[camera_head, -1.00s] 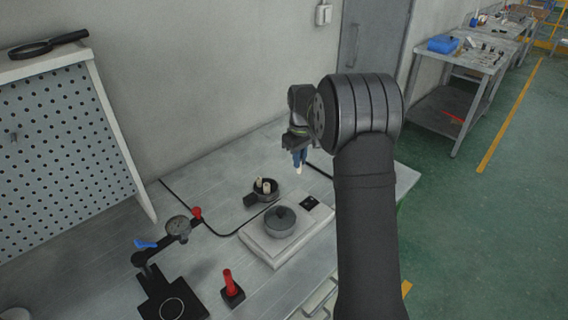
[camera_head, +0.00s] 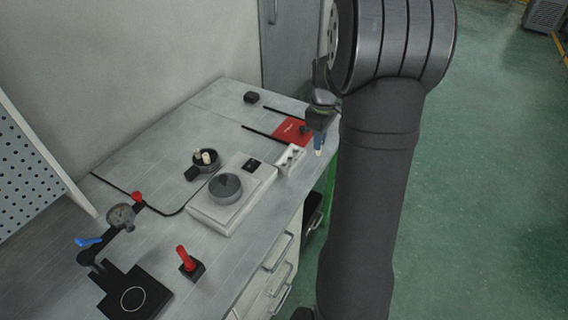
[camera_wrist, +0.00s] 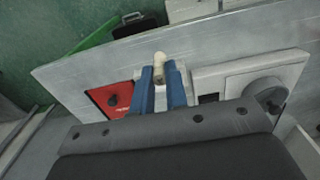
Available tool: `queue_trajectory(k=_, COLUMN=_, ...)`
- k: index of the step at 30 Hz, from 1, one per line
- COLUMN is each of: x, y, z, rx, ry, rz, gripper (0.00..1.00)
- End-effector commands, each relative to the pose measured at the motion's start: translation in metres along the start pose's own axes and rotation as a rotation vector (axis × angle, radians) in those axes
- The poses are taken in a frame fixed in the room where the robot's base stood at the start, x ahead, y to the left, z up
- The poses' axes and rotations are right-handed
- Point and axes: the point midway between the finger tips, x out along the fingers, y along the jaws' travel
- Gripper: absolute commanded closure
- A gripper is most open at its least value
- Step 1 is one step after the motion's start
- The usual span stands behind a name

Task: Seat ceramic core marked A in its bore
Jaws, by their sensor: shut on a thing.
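My gripper (camera_head: 318,140) has blue fingers and is shut on a small pale cylindrical core (camera_wrist: 160,63), whose end sticks out past the fingertips. In the head view the core (camera_head: 318,152) points downward near the table's right edge. The core appears apart from the block. Two more pale cores (camera_head: 206,157) stand in a dark round holder (camera_head: 200,169).
A scale (camera_head: 245,205) with a dark round piece (camera_head: 225,188) on it stands left of the block. A red mat (camera_head: 286,131) lies behind the block. A dial gauge stand (camera_head: 122,216) and a red-handled tool (camera_head: 184,257) are at front left. Table between is clear.

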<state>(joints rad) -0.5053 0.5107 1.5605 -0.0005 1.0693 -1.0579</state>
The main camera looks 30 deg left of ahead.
Motion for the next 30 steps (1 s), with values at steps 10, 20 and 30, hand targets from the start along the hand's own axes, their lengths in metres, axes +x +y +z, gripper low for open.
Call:
queue_trajectory(k=10, x=0.047, y=-0.011, z=-0.076, rx=-0.005, ry=-0.002, rz=-0.003, gripper=1.00)
queue_trajectory(k=20, x=0.067, y=-0.014, z=-0.108, rx=-0.001, ry=0.000, rz=-0.001, gripper=1.00)
queue_trajectory(k=30, x=0.106, y=-0.015, z=-0.108, rx=-0.001, ry=-0.001, rz=-0.001, gripper=1.00)
